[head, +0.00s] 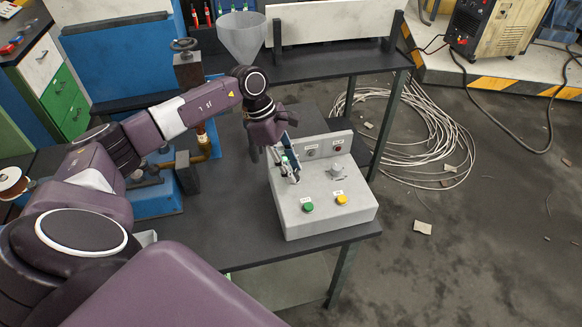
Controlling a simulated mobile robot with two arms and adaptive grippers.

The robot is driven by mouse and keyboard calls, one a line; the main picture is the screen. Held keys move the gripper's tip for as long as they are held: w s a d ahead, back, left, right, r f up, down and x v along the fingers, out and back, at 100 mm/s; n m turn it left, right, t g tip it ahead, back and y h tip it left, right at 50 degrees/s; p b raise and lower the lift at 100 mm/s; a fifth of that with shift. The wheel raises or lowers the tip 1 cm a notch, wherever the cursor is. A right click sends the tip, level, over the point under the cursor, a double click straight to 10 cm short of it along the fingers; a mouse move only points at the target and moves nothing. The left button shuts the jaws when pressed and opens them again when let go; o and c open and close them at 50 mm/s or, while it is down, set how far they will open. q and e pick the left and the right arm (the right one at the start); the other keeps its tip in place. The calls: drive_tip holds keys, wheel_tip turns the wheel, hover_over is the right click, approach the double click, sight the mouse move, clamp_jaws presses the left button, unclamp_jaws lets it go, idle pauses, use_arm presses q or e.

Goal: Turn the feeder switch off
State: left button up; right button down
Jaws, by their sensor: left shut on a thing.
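A light grey control box (305,222) stands on the dark table. Its sloped top has a green button (308,207), a yellow button (342,199) and a grey knob (337,172). Its raised back panel carries a dark knob (311,153) and a red button (338,149). My left gripper (288,163) reaches in from the left, over the back left part of the box. It is shut on a small part there, seemingly a switch lever, mostly hidden by the fingers. The labels are too small to read, so I cannot tell the lever's position. My right gripper is out of view.
Blue machinery with brass fittings (203,140) stands on the table (235,240) left of the box. A translucent funnel (242,36) stands behind. A coil of pale cable (440,120) lies on the floor to the right, near a welding machine (495,28).

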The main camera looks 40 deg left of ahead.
use_arm(q)
drive_tip(key=n+t+b, duration=0.1)
drive_tip(key=n+b, duration=0.1)
drive_tip(key=n, duration=0.1)
drive_tip(key=shift+s+f+n, duration=0.1)
drive_tip(key=shift+s+n, duration=0.05)
drive_tip(key=shift+n, duration=0.25)
drive_tip(key=n+b, duration=0.1)
drive_tip(key=n+t+y+b, duration=0.1)
drive_tip(key=n, duration=0.1)
drive_tip(key=shift+s+d+n, duration=0.1)
drive_tip(key=shift+d+n, duration=0.05)
drive_tip(key=shift+n, duration=0.15)
drive_tip(key=n+y+b, duration=0.1)
drive_tip(key=n, duration=0.1)
drive_tip(key=n+t+b, duration=0.1)
drive_tip(key=n+b, duration=0.1)
drive_tip(key=shift+d+y, duration=0.2)
drive_tip(key=shift+y, duration=0.2)
drive_tip(key=shift+n+y+b, duration=0.5)
drive_tip(key=shift+n+b, duration=0.2)
drive_tip(key=shift+n, duration=0.5)
drive_tip(key=shift+r, duration=0.2)
drive_tip(key=o, duration=1.1)
drive_tip(key=shift+s, duration=0.1)
